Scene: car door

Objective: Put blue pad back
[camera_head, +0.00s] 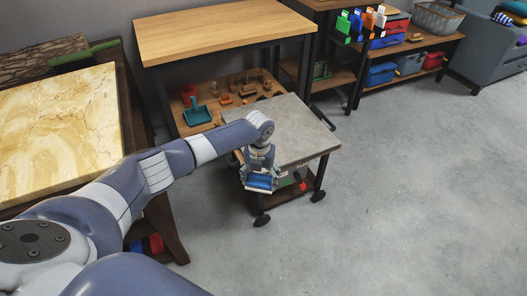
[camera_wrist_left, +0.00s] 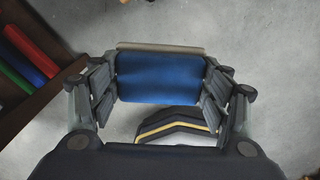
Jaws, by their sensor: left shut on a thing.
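The blue pad (camera_head: 259,182) is in my left gripper (camera_head: 258,184), beside the front edge of a small grey-topped cart. In the left wrist view the blue pad (camera_wrist_left: 158,77) sits between the two fingers of the left gripper (camera_wrist_left: 159,85), which are shut on its left and right sides. A pale strip (camera_wrist_left: 160,46) runs along the pad's far edge. A dark angled piece with a yellow stripe (camera_wrist_left: 180,128) shows below the pad; I cannot tell what it belongs to. My right gripper is not in view.
The grey-topped cart (camera_head: 290,125) stands on wheels by a wooden workbench (camera_head: 225,33). A marble-topped table (camera_head: 60,120) is at the left. Red, green and blue items (camera_wrist_left: 25,70) lie on a shelf left of the gripper. The floor (camera_head: 420,180) at the right is clear.

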